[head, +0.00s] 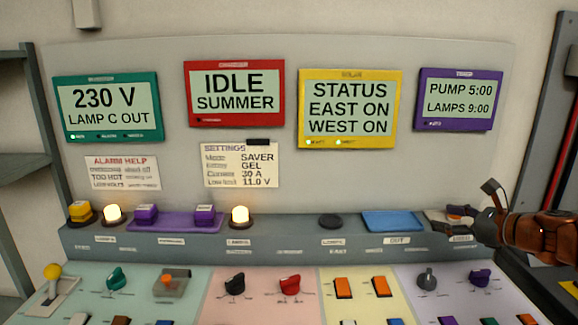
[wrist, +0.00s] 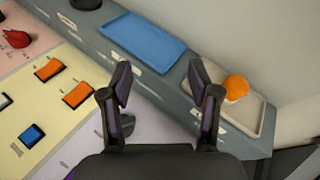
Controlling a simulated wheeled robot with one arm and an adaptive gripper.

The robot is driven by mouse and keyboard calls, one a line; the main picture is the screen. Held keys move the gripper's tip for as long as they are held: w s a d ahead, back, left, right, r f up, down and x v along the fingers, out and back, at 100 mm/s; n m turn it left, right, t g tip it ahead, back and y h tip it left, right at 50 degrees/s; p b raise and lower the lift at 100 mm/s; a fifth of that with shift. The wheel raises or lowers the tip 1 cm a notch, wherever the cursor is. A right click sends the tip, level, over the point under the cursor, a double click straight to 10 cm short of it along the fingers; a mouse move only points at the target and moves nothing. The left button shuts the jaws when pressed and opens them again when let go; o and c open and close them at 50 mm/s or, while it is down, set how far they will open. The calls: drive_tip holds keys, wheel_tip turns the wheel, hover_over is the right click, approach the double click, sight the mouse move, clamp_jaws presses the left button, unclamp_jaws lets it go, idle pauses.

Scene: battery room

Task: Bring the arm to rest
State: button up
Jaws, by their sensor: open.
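My gripper (head: 474,200) is at the right side in the head view, with my arm coming in from the right edge. It is over the right end of the console's raised ledge. In the wrist view my gripper (wrist: 160,88) has its two dark fingers wide apart with nothing between them. Below the fingers lies the grey front of the ledge (wrist: 162,86). A beige tray (wrist: 247,121) with an orange and white round object (wrist: 236,87) lies beyond the right finger.
A blue tray (head: 394,221) lies on the ledge left of my gripper. The sloped console carries knobs and orange switches (head: 343,288). Two amber lamps glow, one at the left (head: 113,214) and one near the middle (head: 240,215). Several screens stand behind. A dark rack (head: 556,150) is at far right.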

drive_tip(key=s+a+f+n+g+p, duration=0.1)
drive_tip(key=s+a+n+g, duration=0.3)
drive_tip(key=a, duration=0.4)
drive_tip(key=s+a+n+g+y+p, duration=0.1)
drive_tip(key=s+a+n+g, duration=0.1)
drive_tip(key=s+a+n, duration=0.5)
drive_tip(key=s+a+f+n+g+p, duration=0.1)
drive_tip(key=a+n+g, duration=0.25)
drive_tip(key=a, duration=0.65)
drive_tip(key=s+a+f+n+g+h+p, duration=0.1)
drive_tip(key=s+a+f+n, duration=0.15)
drive_tip(key=s, duration=0.35)
drive_tip(key=s+a+f+n+g+h+p, duration=0.1)
drive_tip(key=s+n+g+h, duration=0.1)
drive_tip(key=s+n, duration=0.25)
drive_tip(key=s+d+f+n+g+h+p, duration=0.1)
drive_tip(key=s+d+n+h, duration=0.1)
drive_tip(key=s, duration=0.5)
drive_tip(key=s+d+f+n+g+h+p, duration=0.1)
drive_tip(key=s+d+n+h, duration=0.1)
drive_tip(key=s+d+n, duration=0.2)
drive_tip(key=s, duration=0.3)
drive_tip(key=shift+s+f, duration=0.35)
drive_tip(key=shift+f, duration=0.05)
drive_tip(key=shift+g, duration=0.25)
